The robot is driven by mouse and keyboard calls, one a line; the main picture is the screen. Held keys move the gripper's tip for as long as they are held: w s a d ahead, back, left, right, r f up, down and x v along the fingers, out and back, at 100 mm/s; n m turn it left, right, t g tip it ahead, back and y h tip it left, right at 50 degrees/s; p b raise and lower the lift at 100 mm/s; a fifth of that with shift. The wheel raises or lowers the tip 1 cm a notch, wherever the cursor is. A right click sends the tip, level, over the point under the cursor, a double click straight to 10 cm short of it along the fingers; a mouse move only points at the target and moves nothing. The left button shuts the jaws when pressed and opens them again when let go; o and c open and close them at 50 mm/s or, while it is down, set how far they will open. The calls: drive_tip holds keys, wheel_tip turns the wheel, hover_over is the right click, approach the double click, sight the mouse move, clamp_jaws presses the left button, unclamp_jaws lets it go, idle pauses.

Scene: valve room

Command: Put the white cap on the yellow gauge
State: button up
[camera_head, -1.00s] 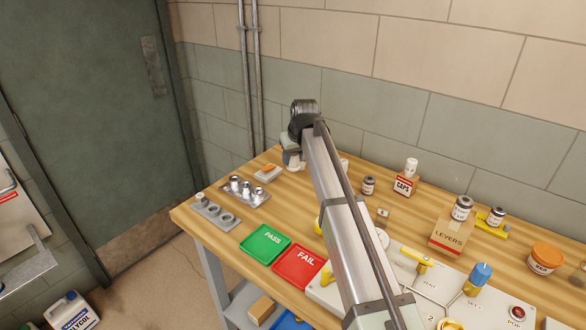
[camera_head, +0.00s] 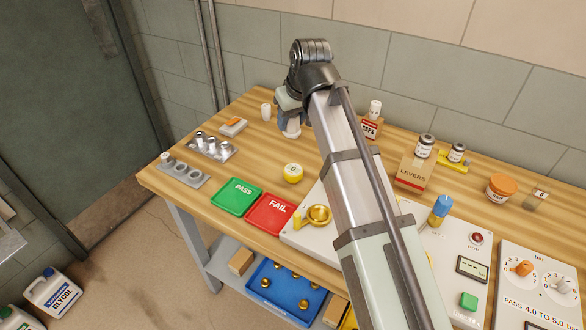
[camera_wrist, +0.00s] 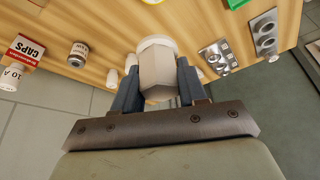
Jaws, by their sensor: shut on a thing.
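The yellow gauge (camera_head: 293,173) lies on the wooden bench with its pale dial facing up, behind the red FAIL tray. My gripper (camera_head: 290,122) is above the bench, beyond the gauge and a little apart from it. In the wrist view its two dark fingers (camera_wrist: 158,88) are shut on a pale faceted piece with a round white rim, which I take for the white cap (camera_wrist: 155,68). The cap's far side is hidden. A separate small white cylinder (camera_head: 266,111) stands on the bench left of the gripper.
Green PASS (camera_head: 237,196) and red FAIL (camera_head: 269,213) trays lie near the front edge. Metal socket racks (camera_head: 182,172) stand at left. The CAPS box (camera_head: 370,128) and LEVERS box (camera_head: 412,173) are at right.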

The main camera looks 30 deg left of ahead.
drive_tip(key=shift+s+d+f, duration=0.4)
drive_tip(key=shift+s+d, duration=0.15)
drive_tip(key=shift+s, duration=0.1)
drive_tip(key=shift+s+d+f, duration=0.1)
drive_tip(key=shift+d+f, duration=0.05)
drive_tip(key=shift+f, duration=0.1)
approach(293, 168)
drive_tip(key=shift+w+a+f, duration=0.3)
drive_tip(key=shift+a+f, duration=0.25)
drive_tip(key=shift+f, duration=0.2)
drive_tip(key=shift+w+a+f, duration=0.3)
drive_tip(key=shift+a+f, duration=0.3)
drive_tip(key=shift+f, duration=0.2)
drive_tip(key=shift+w+a+f, duration=0.3)
drive_tip(key=shift+a+f, duration=0.25)
drive_tip(key=shift+f, duration=0.2)
drive_tip(key=shift+f, duration=0.1)
drive_tip(key=o, duration=1)
drive_tip(key=v, duration=1.2)
drive_tip(key=shift+w, duration=0.1)
